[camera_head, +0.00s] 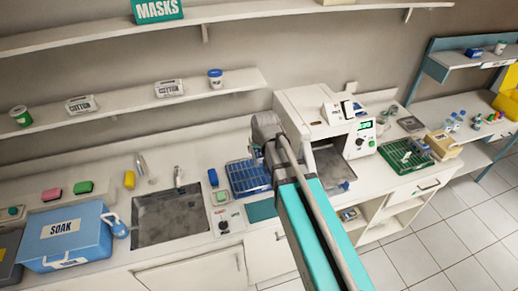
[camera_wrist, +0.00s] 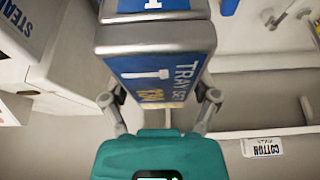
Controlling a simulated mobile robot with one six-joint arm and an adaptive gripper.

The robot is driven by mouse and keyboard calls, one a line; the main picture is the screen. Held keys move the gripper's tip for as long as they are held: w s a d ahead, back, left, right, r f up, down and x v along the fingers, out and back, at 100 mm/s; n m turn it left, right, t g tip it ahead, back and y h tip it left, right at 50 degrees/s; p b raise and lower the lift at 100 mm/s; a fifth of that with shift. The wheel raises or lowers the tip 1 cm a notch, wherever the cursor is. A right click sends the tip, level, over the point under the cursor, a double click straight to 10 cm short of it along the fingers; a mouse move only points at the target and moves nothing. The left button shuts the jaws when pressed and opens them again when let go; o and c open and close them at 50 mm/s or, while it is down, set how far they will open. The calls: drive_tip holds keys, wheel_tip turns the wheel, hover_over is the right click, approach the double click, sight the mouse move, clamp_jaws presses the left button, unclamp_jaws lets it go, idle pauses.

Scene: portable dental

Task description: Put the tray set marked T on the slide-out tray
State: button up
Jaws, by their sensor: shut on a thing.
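In the wrist view, my gripper (camera_wrist: 161,105) is shut on a grey boxy tray set (camera_wrist: 150,40). Its blue side label reads "TRAY SET", with a white tool picture. A blue label on its top shows part of a white letter, cut off by the frame edge, so I cannot read the mark fully. In the head view, my teal arm reaches toward the white steriliser (camera_head: 308,108), and the gripper and tray set are mostly hidden by the arm. A grey metal tray (camera_head: 345,172) sticks out at the steriliser's front, partly behind my arm; it looks like the slide-out tray.
A blue rack (camera_head: 240,182) stands left of my arm, beside the sink (camera_head: 170,218). A green rack (camera_head: 393,151) stands right of the steriliser. A blue SOAK box (camera_head: 75,232) is at the left. A shelf (camera_head: 130,103) with cotton boxes runs above the counter.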

idle(0.4)
wheel_tip(320, 180, down, 16)
drive_tip(key=b, duration=1.6)
drive_tip(key=shift+r, duration=0.15)
